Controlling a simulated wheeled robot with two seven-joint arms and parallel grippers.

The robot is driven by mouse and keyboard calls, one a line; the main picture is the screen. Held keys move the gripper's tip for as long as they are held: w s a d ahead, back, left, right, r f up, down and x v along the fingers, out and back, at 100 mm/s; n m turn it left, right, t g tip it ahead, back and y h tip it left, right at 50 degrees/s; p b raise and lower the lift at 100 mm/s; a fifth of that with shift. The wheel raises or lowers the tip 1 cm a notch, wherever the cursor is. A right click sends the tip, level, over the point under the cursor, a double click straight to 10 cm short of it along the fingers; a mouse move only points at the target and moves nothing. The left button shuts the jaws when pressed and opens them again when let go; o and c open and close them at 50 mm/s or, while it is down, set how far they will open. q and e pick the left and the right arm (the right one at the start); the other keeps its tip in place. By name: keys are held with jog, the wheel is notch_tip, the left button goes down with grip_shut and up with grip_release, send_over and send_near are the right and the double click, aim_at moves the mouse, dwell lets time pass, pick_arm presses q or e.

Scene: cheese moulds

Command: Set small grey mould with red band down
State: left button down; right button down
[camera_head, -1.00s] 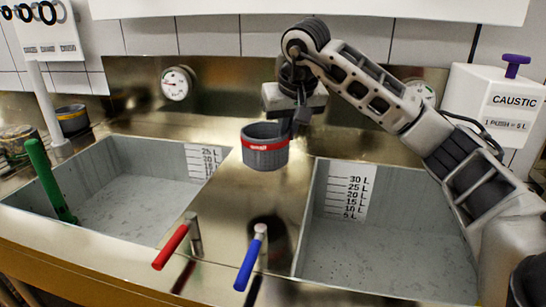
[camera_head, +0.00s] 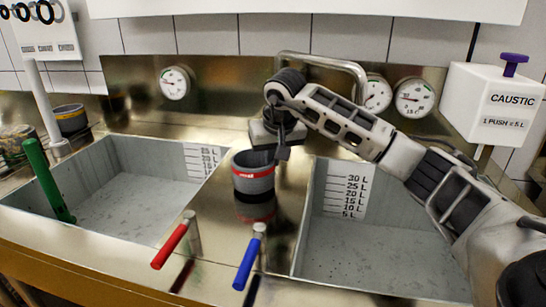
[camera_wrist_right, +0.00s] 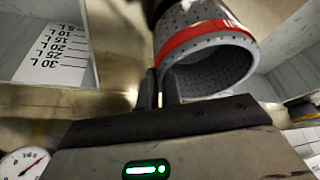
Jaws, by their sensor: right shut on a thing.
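The small grey mould with a red band (camera_head: 253,181) is in the head view, above the steel divider (camera_head: 225,215) between the two sinks. It is upright, and its reflection shows below it with a small gap, so it seems to be just above the steel. My right gripper (camera_head: 275,153) is shut on the mould's rim at its back right side. In the right wrist view the perforated grey mould (camera_wrist_right: 205,50) shows its open mouth and red band, with the fingers (camera_wrist_right: 160,88) at its rim. My left gripper is not in view.
Sinks lie to the left (camera_head: 125,195) and right (camera_head: 385,245) of the divider. A red lever (camera_head: 170,246) and a blue lever (camera_head: 250,262) stand at the front. A green handle (camera_head: 48,178) leans in the left sink. A caustic dispenser (camera_head: 495,105) is at the right.

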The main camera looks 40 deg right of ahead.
jog(key=shift+f, duration=0.15)
jog(key=c, duration=1.6)
grip_release()
jog(key=shift+s+r, duration=0.1)
jog(key=shift+r, duration=0.45)
jog(key=v, duration=1.1)
jog(key=shift+a, duration=0.1)
